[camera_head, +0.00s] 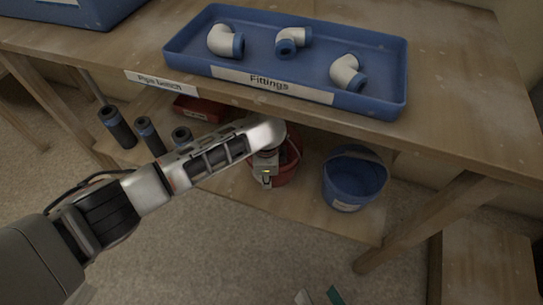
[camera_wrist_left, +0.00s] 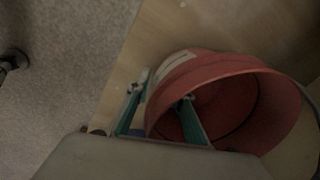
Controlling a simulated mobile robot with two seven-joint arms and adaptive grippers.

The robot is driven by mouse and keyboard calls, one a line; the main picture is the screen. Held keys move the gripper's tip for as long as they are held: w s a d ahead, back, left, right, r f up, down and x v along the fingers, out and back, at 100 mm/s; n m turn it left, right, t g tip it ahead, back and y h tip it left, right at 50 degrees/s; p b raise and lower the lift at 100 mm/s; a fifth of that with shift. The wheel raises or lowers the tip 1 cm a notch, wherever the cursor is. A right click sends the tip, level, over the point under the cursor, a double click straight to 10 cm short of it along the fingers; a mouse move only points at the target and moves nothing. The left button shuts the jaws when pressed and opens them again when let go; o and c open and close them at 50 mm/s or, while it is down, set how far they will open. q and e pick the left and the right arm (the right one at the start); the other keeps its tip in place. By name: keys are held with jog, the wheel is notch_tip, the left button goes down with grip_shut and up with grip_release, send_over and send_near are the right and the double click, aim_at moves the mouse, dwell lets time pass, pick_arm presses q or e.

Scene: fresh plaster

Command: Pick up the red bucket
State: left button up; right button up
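The red bucket (camera_head: 290,162) stands on the lower shelf under the bench, partly hidden behind my left arm. In the left wrist view the bucket (camera_wrist_left: 215,78) fills the right half, with its open mouth to the right. My left gripper (camera_wrist_left: 162,102) is at its near rim. One teal-padded finger is outside the wall and the other is over the inside, with a gap between them. In the head view the left fingers are hidden. My right gripper (camera_head: 319,297) shows only its tips at the bottom edge, apart and empty, away from the bucket.
A blue bucket (camera_head: 354,180) stands right of the red one. Dark pipes (camera_head: 117,128) and a red box (camera_head: 197,109) are to the left. Above is the bench top (camera_head: 450,60) with a blue fittings tray (camera_head: 385,104). A bench leg (camera_head: 415,225) stands at the right.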

pick_arm(q)
jog(key=shift+f, duration=0.5)
jog(key=shift+w+r, duration=0.15)
jog(key=shift+r, duration=0.1)
grip_shut()
jog(key=shift+d, duration=0.1)
